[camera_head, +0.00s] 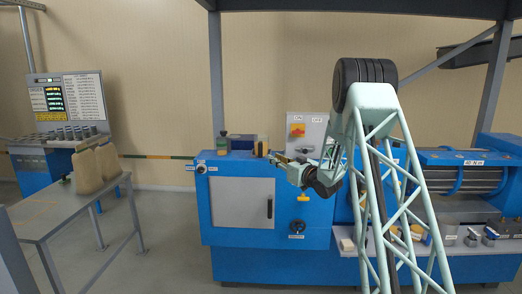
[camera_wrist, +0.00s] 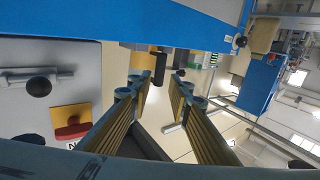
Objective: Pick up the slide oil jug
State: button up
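My gripper (camera_head: 275,159) reaches left over the top of the blue machine in the head view. In the wrist view its two ribbed fingers (camera_wrist: 159,88) are spread apart with nothing between them. A small yellow-and-black item (camera_head: 261,147) stands on the machine top, just beyond the fingertips; it also shows past them in the wrist view (camera_wrist: 142,60). A green bottle (camera_head: 222,143) stands farther left on the same top. Beige jugs (camera_head: 88,170) stand on the left table. Labels are too small to read, so I cannot tell which is the slide oil jug.
The blue machine (camera_head: 222,228) has a grey door and a control panel (camera_head: 305,131) rising behind my gripper. A dark low box (camera_head: 242,142) sits between the bottle and the yellow item. The grey table (camera_head: 45,213) stands left, with open floor between.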

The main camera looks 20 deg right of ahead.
aim_at(260, 151)
jog(key=shift+w+f, duration=0.1)
dwell(0.4)
jog(key=w+a, duration=0.1)
jog(key=w, duration=0.7)
jog(key=shift+w+b, duration=0.2)
jog(key=shift+b, duration=0.1)
jog(key=shift+a, duration=0.1)
jog(key=shift+w+a+b, duration=0.2)
jog(key=shift+w, duration=1.1)
jog(key=shift+w+a+b, duration=0.15)
jog(key=shift+w+a, duration=0.05)
jog(key=shift+w, duration=1.05)
jog(key=shift+c, duration=0.6)
grip_shut()
